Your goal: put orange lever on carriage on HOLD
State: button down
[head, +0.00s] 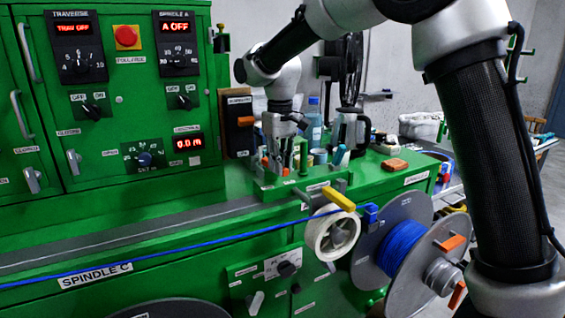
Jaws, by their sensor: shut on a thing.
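The carriage (262,188) is a green block on the rail along the front of the green machine. It has small white labels, but I cannot read a HOLD mark on it. My gripper (287,165) points down over the carriage top, with its fingers shut. A small orange piece, the orange lever (286,172), shows at the fingertips, mostly hidden by them. Its exact angle cannot be told. Another small orange piece (264,161) shows just left of the fingers.
A yellow handle (338,198) sticks out in front of the carriage above a white roller (329,234). The blue cable (160,258) runs left from there. A blue cable reel (401,249) stands to the right. A kettle (352,130), bottle (314,122) and cups crowd the surface behind.

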jog(key=m, duration=0.1)
jog(key=a+m, duration=0.1)
jog(key=m, duration=0.1)
jog(key=shift+s+a+m, duration=0.15)
jog(key=shift+s+m, duration=0.15)
jog(key=shift+a+m, duration=0.35)
jog(key=shift+m, duration=0.5)
jog(key=shift+a+m, duration=0.3)
jog(key=shift+m, duration=0.55)
jog(key=c, duration=1.4)
grip_release()
jog(key=shift+o, duration=0.2)
jog(key=shift+r, duration=0.15)
notch_tip(320, 180, up, 12)
